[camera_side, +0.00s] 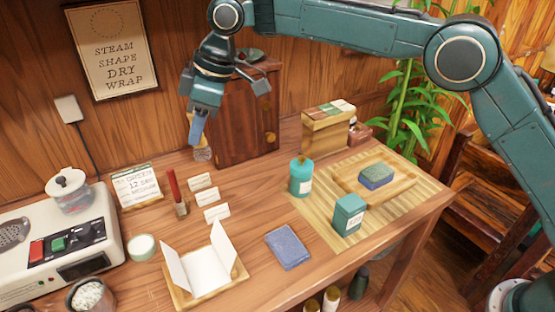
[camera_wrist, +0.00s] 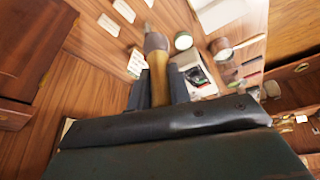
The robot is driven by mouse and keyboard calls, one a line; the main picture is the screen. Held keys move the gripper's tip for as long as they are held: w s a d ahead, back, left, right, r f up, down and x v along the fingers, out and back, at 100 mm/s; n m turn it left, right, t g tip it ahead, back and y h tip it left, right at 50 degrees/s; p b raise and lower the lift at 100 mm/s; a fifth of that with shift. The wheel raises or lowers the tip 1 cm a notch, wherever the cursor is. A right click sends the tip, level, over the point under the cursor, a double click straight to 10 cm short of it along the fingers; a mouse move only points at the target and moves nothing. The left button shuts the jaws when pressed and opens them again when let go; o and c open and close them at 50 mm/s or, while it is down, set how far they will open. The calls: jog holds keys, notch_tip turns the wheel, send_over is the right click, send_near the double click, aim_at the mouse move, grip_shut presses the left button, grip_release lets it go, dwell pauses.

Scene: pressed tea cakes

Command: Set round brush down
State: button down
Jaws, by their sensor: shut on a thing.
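My gripper (camera_side: 199,132) is shut on the round brush, high above the left-middle of the table in the side view. The fingers hide part of the handle. The wooden table (camera_side: 250,215) lies below.
A red-handled tool (camera_side: 175,190) stands near small white cards (camera_side: 203,181). A wooden cabinet (camera_side: 240,125) stands behind. A press machine (camera_side: 60,240), a round green-white tin (camera_side: 142,246) and a tray with folded paper (camera_side: 205,268) occupy the left and front. Open tabletop lies right of the cards.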

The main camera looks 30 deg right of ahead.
jog(key=s+d+n, duration=0.2)
jog(key=d, duration=0.7)
jog(key=shift+s+d+g+y, duration=0.25)
jog(key=shift+d+g+y, duration=0.05)
jog(key=shift+d+g, duration=0.1)
notch_tip(320, 180, down, 16)
jog(key=shift+r, duration=0.15)
jog(key=shift+f, duration=2.15)
jog(key=c, duration=1.3)
grip_release()
jog(key=shift+f, duration=0.1)
